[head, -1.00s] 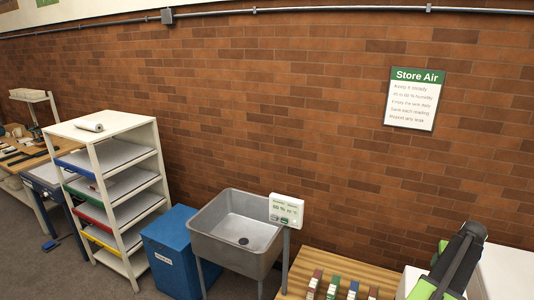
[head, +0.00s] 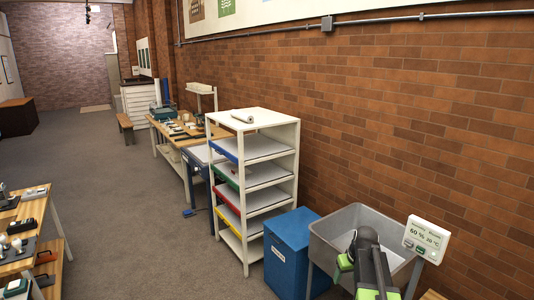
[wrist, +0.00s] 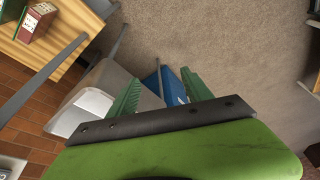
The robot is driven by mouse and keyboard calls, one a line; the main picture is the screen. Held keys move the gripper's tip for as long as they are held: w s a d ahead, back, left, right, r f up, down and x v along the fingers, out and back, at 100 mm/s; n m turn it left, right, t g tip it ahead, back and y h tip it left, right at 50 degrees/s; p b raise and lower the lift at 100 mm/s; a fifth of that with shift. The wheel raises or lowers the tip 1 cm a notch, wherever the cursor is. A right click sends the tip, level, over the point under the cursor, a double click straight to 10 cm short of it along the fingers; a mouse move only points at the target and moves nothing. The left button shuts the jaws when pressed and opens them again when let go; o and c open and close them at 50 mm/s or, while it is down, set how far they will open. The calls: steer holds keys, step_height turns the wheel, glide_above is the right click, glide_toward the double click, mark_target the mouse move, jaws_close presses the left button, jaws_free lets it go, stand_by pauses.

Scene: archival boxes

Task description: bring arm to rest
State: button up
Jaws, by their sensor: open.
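My gripper shows in the wrist view (wrist: 162,92), with two green toothed fingers spread apart and nothing between them. It points down toward the grey carpet and the blue bin, with the metal sink to its left. In the head view, part of my dark and green arm (head: 366,262) stands in front of the grey sink (head: 335,240). The fingertips cannot be made out in that view.
A white shelf rack (head: 270,125) with coloured shelf edges stands left of a blue bin (head: 290,252). A humidity display (head: 426,238) is at the sink's right. A bench with small items (head: 30,212) is at the far left. Open carpet (head: 120,215) lies between.

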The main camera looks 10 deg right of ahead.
steer(key=s+a+f+n+b, duration=0.1)
steer(key=a+f+n, duration=0.1)
steer(key=a, duration=1.4)
steer(key=s+a+f+g+b, duration=0.1)
steer(key=s+a+f+g, duration=0.1)
steer(key=s+a, duration=0.5)
steer(key=s, duration=0.1)
steer(key=s+a+m, duration=0.1)
steer(key=s+a+m+g, duration=0.1)
steer(key=s, duration=0.1)
steer(key=shift+r, duration=0.2)
